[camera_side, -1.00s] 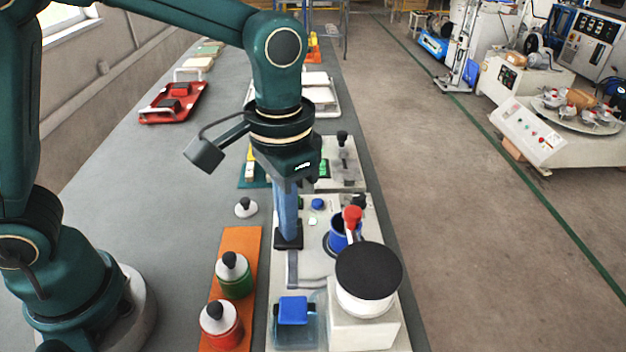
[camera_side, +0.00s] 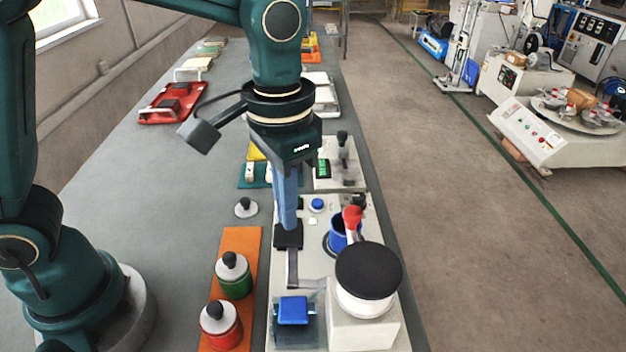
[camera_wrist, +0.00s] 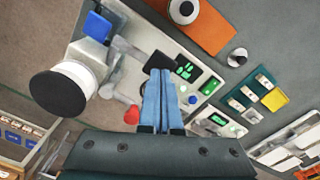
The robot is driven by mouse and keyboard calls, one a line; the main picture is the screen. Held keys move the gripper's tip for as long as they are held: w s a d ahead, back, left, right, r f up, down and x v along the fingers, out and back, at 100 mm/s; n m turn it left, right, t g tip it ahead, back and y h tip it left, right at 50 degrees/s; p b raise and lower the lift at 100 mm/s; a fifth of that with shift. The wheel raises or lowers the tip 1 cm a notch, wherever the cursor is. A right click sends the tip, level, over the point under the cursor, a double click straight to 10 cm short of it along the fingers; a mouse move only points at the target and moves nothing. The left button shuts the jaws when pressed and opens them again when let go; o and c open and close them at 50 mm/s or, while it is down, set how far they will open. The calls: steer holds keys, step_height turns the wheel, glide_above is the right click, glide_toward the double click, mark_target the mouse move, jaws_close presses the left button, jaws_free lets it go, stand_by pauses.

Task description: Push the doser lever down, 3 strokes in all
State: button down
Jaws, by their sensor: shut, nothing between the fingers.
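The doser has a white body with a black-topped round hopper (camera_side: 368,275). Its grey lever (camera_side: 292,268) ends in a black pad (camera_side: 288,238); the pad also shows in the wrist view (camera_wrist: 158,63). My gripper (camera_side: 287,224) is shut and empty, its blue fingers pointing down right over the pad. The fingertips look at or very near the pad's top; contact is hard to tell. In the wrist view, the fingers (camera_wrist: 160,76) overlap the pad's near edge and hide part of it. The lever looks tilted up toward the pad.
A red-knobbed handle (camera_side: 352,216) and blue cup (camera_side: 338,236) stand just right of the lever. A blue block (camera_side: 293,310) sits in front. Green and red bottles (camera_side: 233,276) stand on an orange strip to the left. Green displays (camera_wrist: 185,71) show beside the fingers.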

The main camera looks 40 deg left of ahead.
mark_target(288, 233)
steer(key=shift+f, duration=0.15)
steer(key=shift+f, duration=1.5)
steer(key=shift+r, duration=1.65)
steer(key=shift+f, duration=1.75)
steer(key=shift+r, duration=1.75)
